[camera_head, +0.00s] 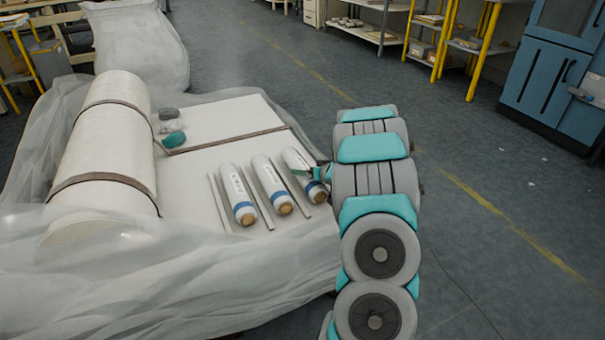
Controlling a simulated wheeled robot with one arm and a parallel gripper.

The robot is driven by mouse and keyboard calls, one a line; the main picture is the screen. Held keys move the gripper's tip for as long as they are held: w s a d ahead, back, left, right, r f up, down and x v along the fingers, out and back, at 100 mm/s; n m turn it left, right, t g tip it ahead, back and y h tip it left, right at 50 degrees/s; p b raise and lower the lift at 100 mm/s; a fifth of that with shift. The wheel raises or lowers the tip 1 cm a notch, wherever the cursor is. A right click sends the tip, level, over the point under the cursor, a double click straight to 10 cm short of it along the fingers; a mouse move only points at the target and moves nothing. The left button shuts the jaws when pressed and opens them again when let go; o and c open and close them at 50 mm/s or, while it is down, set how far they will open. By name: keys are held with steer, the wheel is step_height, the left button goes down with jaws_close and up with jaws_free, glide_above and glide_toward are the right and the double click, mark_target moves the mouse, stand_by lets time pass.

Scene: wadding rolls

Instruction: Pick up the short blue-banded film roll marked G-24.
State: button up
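Three short white film rolls with blue bands lie side by side on the white table surface: a left roll (236,190), a middle roll (271,184) and a right roll (296,163). Each shows a brown core at its near end. Small dark marks show on the rolls, but I cannot read them, so I cannot tell which is G-24. My gripper (321,172) is at the right side of the right roll, close to its blue band. My arm hides much of my gripper. I cannot tell whether its fingers touch or hold the roll.
Thin strips (259,198) lie between the rolls. A large white wadding roll (112,145) with brown straps lies left. A teal object (173,139) and a grey one (168,114) sit behind. Sheer wrapping (170,285) drapes the front edge. Open floor (500,270) lies right.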

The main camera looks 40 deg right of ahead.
jaws_close()
stand_by(0.4)
